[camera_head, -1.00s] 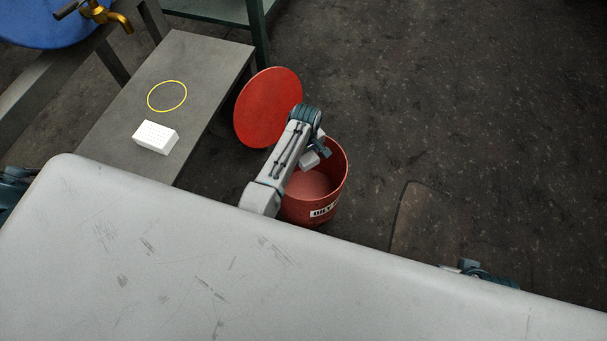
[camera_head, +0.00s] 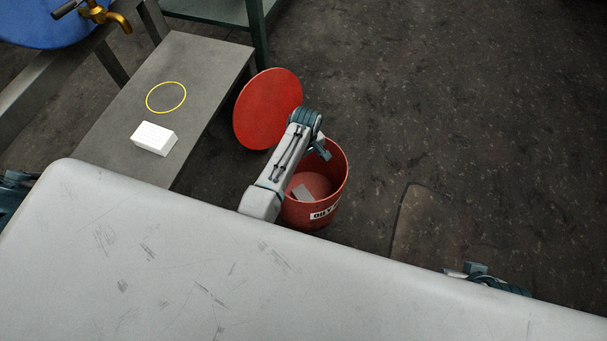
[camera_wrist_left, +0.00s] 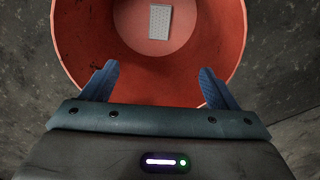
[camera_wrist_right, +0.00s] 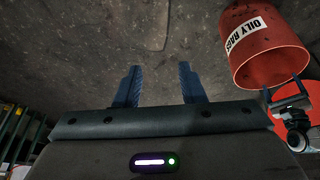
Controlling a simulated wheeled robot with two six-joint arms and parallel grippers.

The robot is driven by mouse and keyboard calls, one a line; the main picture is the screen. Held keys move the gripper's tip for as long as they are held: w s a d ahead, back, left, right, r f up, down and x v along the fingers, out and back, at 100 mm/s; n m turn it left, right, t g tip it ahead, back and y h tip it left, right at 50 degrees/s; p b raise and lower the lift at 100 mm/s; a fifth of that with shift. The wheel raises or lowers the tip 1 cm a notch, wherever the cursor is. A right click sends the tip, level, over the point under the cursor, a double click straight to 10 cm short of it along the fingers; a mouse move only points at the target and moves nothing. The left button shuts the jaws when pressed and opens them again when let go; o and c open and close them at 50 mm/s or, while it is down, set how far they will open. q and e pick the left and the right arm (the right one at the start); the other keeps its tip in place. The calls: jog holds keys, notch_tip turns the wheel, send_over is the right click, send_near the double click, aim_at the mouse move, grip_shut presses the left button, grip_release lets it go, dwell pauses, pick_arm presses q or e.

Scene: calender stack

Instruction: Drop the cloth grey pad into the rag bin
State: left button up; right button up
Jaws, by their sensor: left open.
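The grey pad (camera_head: 302,193) lies inside the red rag bin (camera_head: 341,187), on its floor. In the left wrist view the pad (camera_wrist_left: 160,21) is a small light-grey rectangle at the bottom of the bin (camera_wrist_left: 236,40). My left gripper (camera_head: 322,152) is over the bin's mouth, open and empty, apart from the pad. Its two blue fingers (camera_wrist_left: 158,84) stand wide apart in the left wrist view. My right gripper (camera_wrist_right: 160,85) is open and empty above the floor; the bin (camera_wrist_right: 262,45), labelled "OILY RAGS", shows to its right.
The bin's round red lid (camera_head: 267,108) stands raised behind it. A grey bench (camera_head: 200,70) at left carries a white block (camera_head: 154,138) and a yellow ring mark (camera_head: 166,98). A large pale surface (camera_head: 200,260) fills the foreground. Floor at right is clear.

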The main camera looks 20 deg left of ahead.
pick_arm(q)
notch_tip(320, 180, up, 11)
jog(key=p, duration=0.2)
pick_arm(e)
jog(key=shift+g, duration=0.6)
jog(key=shift+w+d+f, duration=0.1)
jog(key=shift+d+f, duration=0.1)
jog(key=shift+f, duration=0.45)
jog(key=shift+w+d+f, duration=0.1)
jog(key=shift+d+f, duration=0.05)
jog(key=shift+f, duration=0.5)
jog(key=shift+w+d+f, duration=0.1)
jog(key=shift+d+f, duration=0.1)
jog(key=shift+f, duration=0.45)
pick_arm(q)
jog(key=shift+f, duration=0.1)
